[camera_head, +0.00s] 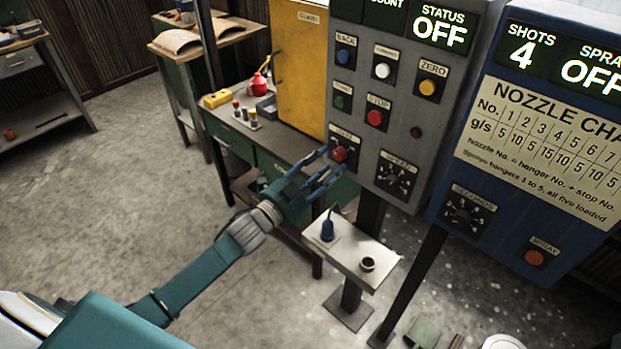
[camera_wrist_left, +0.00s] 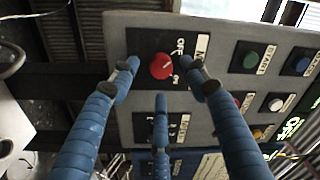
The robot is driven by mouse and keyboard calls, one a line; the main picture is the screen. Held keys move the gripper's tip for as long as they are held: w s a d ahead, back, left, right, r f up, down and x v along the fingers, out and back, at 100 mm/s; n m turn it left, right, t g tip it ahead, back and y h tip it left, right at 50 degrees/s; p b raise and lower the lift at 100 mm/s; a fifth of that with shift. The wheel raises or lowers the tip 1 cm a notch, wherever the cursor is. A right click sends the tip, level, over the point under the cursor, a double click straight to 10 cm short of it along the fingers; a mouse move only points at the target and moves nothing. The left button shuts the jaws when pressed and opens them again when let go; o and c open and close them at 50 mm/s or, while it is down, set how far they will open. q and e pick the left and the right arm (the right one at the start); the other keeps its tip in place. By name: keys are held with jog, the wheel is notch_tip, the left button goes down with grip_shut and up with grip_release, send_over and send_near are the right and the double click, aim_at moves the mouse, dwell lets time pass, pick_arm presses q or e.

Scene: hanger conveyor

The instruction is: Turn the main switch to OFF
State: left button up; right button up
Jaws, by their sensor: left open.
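The main switch (camera_head: 340,153) is a red rotary knob on a dark plate, low on the left side of the grey control panel (camera_head: 400,110). In the left wrist view the red knob (camera_wrist_left: 161,66) has a light mark and OFF and ON labels beside it; I cannot tell surely which label the mark points at. The panel's status display (camera_head: 440,27) reads OFF. My left gripper (camera_head: 330,164) is open in front of the knob. In the left wrist view its blue fingers (camera_wrist_left: 160,84) spread around the knob without visibly closing on it. My right gripper is not in view.
Several push buttons and a second dial (camera_head: 397,177) sit close to the switch. A blue nozzle panel (camera_head: 460,180) stands to the right. A small shelf (camera_head: 350,255) with a blue bottle (camera_head: 327,228) lies below the gripper. A green workbench (camera_head: 270,145) is behind.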

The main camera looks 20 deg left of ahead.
pick_arm(q)
jog(key=v, duration=0.9)
jog(key=shift+s, duration=0.1)
jog(key=s+a+f+n+g+y+b, duration=0.1)
jog(key=s+a+f+n+g+y, duration=0.15)
jog(key=f, duration=0.95)
jog(key=s+a+f+n+g+y+b, duration=0.1)
jog(key=a+f+n+y, duration=0.15)
jog(key=f, duration=0.85)
jog(key=s+a+f+n+g, duration=0.1)
jog(key=s+f+n+g, duration=0.1)
jog(key=s+f, duration=0.5)
jog(key=s+a+f+n+g, duration=0.1)
jog(key=s+f+g, duration=0.15)
jog(key=f, duration=0.75)
jog(key=s+d+f+n+g+b, duration=0.1)
jog(key=s+d+f+g, duration=0.1)
jog(key=s+f, duration=0.5)
jog(key=s+d+f+n+g+y+b, duration=0.1)
jog(key=s+f, duration=0.6)
jog(key=s, duration=0.9)
jog(key=s+d+f+n+g+b, duration=0.1)
jog(key=s+d+f+g, duration=0.3)
jog(key=s+f, duration=0.4)
jog(key=s+n+g, duration=0.1)
jog(key=s, duration=0.3)
jog(key=shift+s+n+g, duration=0.3)
jog(key=shift+d, duration=0.15)
